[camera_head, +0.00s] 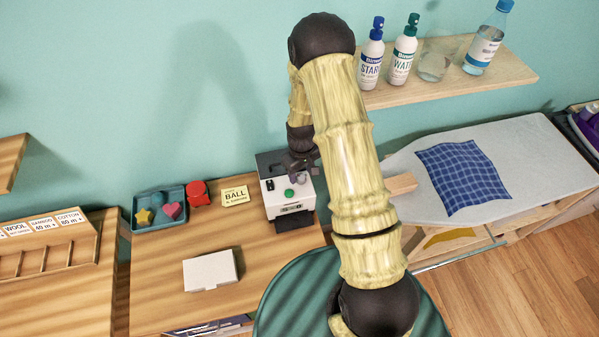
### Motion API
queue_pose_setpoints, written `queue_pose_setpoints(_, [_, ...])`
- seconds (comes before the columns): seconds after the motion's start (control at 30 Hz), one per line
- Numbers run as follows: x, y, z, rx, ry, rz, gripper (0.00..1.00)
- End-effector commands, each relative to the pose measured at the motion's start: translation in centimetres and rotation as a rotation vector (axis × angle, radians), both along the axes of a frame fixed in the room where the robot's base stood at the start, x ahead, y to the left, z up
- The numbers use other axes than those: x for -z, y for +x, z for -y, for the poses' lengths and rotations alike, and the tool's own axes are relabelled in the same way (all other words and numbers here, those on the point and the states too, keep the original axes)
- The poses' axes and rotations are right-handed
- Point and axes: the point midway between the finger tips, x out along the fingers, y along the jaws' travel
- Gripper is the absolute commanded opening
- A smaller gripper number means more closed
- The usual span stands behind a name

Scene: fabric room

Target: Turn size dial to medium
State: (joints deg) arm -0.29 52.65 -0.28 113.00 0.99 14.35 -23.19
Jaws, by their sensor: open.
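A small white machine with a dark top (287,205) stands at the right part of the wooden desk, by the wall. Its front panel has a green button (289,193), a small black control (270,185) and a small display. A grey knob-like part near my gripper may be the size dial, but it is too small to tell, and its setting cannot be read. My gripper (300,171) is over the machine's upper right part, open, pointing down. Its fingers partly cover the machine, and I cannot tell whether they touch it.
An ironing board (545,160) and a shelf with bottles (512,74) are at the right.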

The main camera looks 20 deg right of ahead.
Motion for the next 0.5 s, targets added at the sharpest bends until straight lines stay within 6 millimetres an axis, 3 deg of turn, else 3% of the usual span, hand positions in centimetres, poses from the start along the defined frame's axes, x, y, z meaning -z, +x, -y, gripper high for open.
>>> queue_pose_setpoints(0.2, [1.4, 0.0, -0.1, -0.002, 0.0, 0.001, 0.5])
queue_pose_setpoints(0.47, [1.5, 0.0, -0.1, -0.003, -0.001, 0.001, 0.5])
queue_pose_setpoints(0.5, [1.5, 0.0, -0.1, -0.003, -0.001, 0.001, 0.44])
